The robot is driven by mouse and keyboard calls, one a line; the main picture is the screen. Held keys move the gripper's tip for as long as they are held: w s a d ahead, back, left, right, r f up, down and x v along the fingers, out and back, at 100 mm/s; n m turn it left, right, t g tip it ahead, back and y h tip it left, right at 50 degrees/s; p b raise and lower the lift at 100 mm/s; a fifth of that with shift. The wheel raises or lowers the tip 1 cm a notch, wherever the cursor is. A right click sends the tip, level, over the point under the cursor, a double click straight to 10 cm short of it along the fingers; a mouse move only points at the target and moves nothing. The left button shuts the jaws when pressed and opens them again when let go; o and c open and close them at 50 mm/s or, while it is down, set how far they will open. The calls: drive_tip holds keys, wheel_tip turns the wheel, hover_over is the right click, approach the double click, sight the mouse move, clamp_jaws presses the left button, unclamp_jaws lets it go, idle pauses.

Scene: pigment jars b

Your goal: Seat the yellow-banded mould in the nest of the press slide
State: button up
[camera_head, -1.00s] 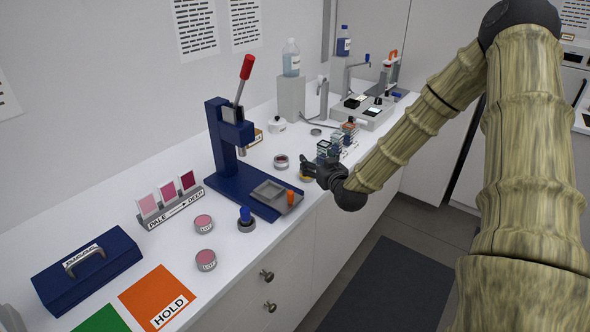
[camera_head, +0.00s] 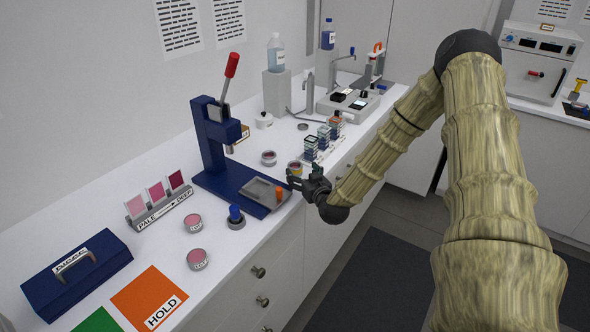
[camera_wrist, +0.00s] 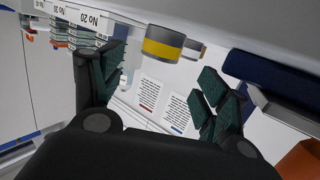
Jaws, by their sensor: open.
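The yellow-banded mould (camera_head: 295,168) stands on the white counter just beyond my gripper (camera_head: 301,183). In the wrist view the mould (camera_wrist: 163,46) is a short grey cylinder with a yellow band, ahead of and between the open fingers of my gripper (camera_wrist: 158,88), not touched by them. The blue press (camera_head: 212,140) with a red-knobbed lever stands to the left. Its grey slide (camera_head: 262,190) lies on the base at the front, with an orange knob (camera_head: 279,193) at its right. The slide's nest looks empty.
A round pot (camera_head: 269,158) sits between press and mould. The orange HOLD mat (camera_head: 150,297) is clear.

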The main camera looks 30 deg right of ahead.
sight(293, 163)
drive_tip(key=shift+p+x, duration=1.15)
drive_tip(key=shift+x, duration=2.6)
drive_tip(key=shift+d+f, duration=0.1)
drive_tip(key=shift+f, duration=0.05)
drive_tip(key=c, duration=1.3)
